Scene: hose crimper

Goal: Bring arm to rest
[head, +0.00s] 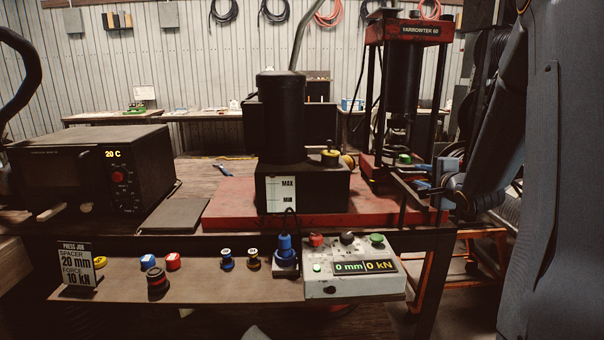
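My arm comes in from the right side of the head view, its dark links folded down toward the bench. My gripper (408,184) is at its end, pointing left, in front of the base of the red and black press (404,30) marked YARROWTEK 60. The gripper is small and dark against the press, with blue parts near it. I cannot tell whether its fingers are apart or shut. No held object can be made out. The control box (353,285) below it shows 0 mm and 0 kN.
A black pump with a tank (281,115) stands on the red base plate (228,208). An oven showing 20 C (122,175) is at left. The front shelf (205,290) carries a PRESS JOB card (77,266), several coloured round pieces and a blue-topped device (285,252).

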